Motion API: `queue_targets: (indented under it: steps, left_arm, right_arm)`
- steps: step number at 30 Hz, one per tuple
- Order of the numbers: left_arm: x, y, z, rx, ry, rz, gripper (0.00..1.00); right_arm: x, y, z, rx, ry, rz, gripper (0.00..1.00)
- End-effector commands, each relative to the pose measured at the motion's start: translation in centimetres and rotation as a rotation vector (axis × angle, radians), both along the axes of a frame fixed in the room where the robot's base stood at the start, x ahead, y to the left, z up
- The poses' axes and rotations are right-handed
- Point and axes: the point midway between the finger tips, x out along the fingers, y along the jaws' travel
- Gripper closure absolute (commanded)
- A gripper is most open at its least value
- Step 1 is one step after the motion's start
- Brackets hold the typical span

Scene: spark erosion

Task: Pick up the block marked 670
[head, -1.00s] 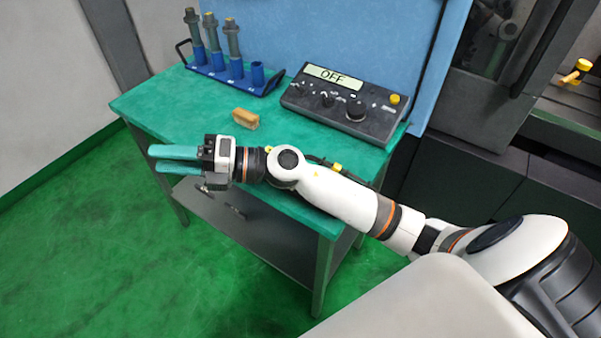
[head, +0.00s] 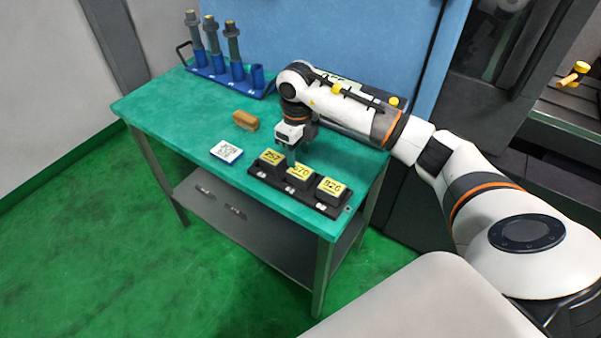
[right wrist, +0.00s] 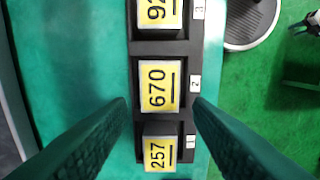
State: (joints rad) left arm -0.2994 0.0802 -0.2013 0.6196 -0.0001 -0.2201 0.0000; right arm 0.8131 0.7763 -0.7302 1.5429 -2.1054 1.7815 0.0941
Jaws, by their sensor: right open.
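The block marked 670 (head: 298,174) has a yellow top and sits in the middle slot of a black holder (head: 328,208) on the green table. It also shows in the right wrist view (right wrist: 158,86), upright in the slot labelled 2. The block marked 257 (head: 270,158) is on its left and the block marked 920 (head: 331,187) on its right. My right gripper (head: 291,160) points down above the holder, near the 670 block. In the right wrist view its fingers (right wrist: 160,108) are apart, with nothing between them.
A blue rack (head: 228,80) with several grey cylinders stands at the back left. A brown brush-like block (head: 246,120) and a white marked card (head: 227,151) lie left of the holder. A control box sits behind my right arm.

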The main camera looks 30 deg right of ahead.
Motion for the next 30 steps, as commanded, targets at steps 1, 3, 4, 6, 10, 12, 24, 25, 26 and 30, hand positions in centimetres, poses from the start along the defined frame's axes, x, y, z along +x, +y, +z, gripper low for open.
queue_targets:
  steps: [1, 3, 4, 6, 10, 12, 24, 25, 26, 30]
  left_arm:
    - [0.0, 0.0, 0.4, 0.0, 0.0, 0.0, 0.6]
    - [0.0, 0.0, 0.5, 0.0, 0.0, 0.001, 0.6]
    - [0.0, 0.0, 0.6, 0.0, 0.0, 0.001, 0.6]
    - [0.0, 0.0, 0.7, 0.0, 0.0, 0.001, 0.6]
    - [0.0, 0.0, 1.5, 0.0, 0.0, 0.002, 0.6]
    - [0.0, 0.0, 2.2, 0.001, 0.0, 0.002, 0.6]
    - [0.0, 0.1, 2.6, 0.001, 0.0, 0.002, 0.6]
    - [0.0, 0.1, 2.6, 0.001, 0.0, 0.002, 0.6]
    - [0.0, 0.0, 2.6, 0.001, 0.0, 0.002, 0.6]
    - [0.0, 0.0, 2.6, 0.001, 0.0, 0.002, 0.6]
  right_arm:
    - [-0.1, 0.1, -0.6, 0.002, 0.004, 0.001, 0.54]
    - [0.0, 0.1, -1.3, 0.003, 0.001, 0.002, 0.54]
    - [0.0, 0.1, -1.6, 0.002, 0.001, 0.001, 0.54]
    - [-0.1, 0.0, -2.0, 0.002, 0.001, 0.001, 0.54]
    - [-0.4, -0.1, -3.1, 0.003, 0.004, 0.001, 0.54]
    - [-0.7, -0.2, -4.2, 0.004, 0.006, 0.001, 0.54]
    - [-0.6, -0.3, -7.2, 0.004, -0.002, 0.002, 0.54]
    - [-0.6, -0.3, -7.2, 0.004, -0.002, 0.002, 0.54]
    - [-0.6, -0.3, -7.2, 0.004, -0.002, 0.002, 0.54]
    - [-0.6, -0.3, -7.1, 0.004, -0.002, 0.002, 0.75]
